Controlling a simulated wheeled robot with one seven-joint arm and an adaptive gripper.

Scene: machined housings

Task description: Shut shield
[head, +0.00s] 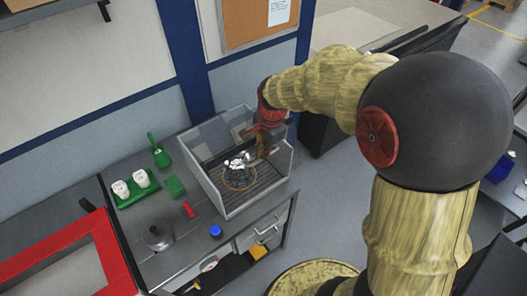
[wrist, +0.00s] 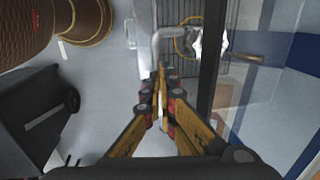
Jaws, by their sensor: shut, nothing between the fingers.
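The shield is a clear panel (head: 217,137) with a dark lower bar, at the back of an open-topped grey enclosure (head: 207,187) on the bench. Its dark bar (wrist: 213,75) and clear pane (wrist: 262,95) fill the right of the wrist view. How far it is open is hard to tell. My gripper (head: 262,150) is over the enclosure's right side; its fingers are small and partly blurred there. In the wrist view my gripper (wrist: 164,75) is shut and empty, left of the dark bar. A grey bent bar (wrist: 168,35) shows just beyond the fingertips; contact cannot be told.
A white shiny part (head: 238,161) sits on the slatted enclosure floor. A red frame (head: 105,248) stands at left.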

